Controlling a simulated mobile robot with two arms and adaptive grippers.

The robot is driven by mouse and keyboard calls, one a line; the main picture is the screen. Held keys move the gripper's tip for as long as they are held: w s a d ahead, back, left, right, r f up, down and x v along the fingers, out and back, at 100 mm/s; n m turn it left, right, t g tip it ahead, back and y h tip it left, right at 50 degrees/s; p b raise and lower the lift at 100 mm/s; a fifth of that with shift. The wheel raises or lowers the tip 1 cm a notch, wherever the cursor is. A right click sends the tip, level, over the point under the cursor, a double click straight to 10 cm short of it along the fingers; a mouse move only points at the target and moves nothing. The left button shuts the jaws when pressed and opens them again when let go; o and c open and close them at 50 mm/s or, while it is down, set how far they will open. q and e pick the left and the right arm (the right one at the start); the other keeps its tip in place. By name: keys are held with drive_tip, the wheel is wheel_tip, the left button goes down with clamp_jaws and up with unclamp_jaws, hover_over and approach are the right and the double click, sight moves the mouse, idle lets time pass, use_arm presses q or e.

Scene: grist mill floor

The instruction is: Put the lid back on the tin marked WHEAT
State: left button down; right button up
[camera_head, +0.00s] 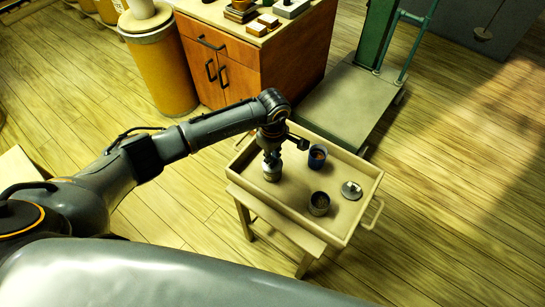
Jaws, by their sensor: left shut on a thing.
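My left gripper (271,156) points down at the left part of the wooden tray-top cart (288,204). It is shut on a lid, which it mostly hides, at the top of a pale metal tin (272,175). I cannot tell whether that lid is seated or just above the rim. A dark grey tin (319,205) stands open nearer the front. A grey lid with a pale knob (351,190) lies at the tray's right. No WHEAT marking is readable. My right gripper is not in view.
The tray has a raised rim, and a handle (373,213) sticks out at its right. Behind it stand a wooden cabinet (225,62) with small items on top, a yellow barrel (160,68) and a green platform scale (343,100). The floor at right is clear.

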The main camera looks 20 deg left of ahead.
use_arm(q)
drive_tip(key=shift+f+b, duration=0.2)
drive_tip(key=shift+b, duration=0.4)
idle(1.1)
drive_tip(key=c, duration=1.3)
unclamp_jaws()
drive_tip(key=shift+o, duration=0.2)
drive_tip(key=o, duration=0.5)
drive_tip(key=shift+c, duration=0.2)
drive_tip(key=shift+r, duration=0.15)
drive_tip(key=shift+r+p, duration=2.15)
drive_tip(key=shift+r, duration=1.25)
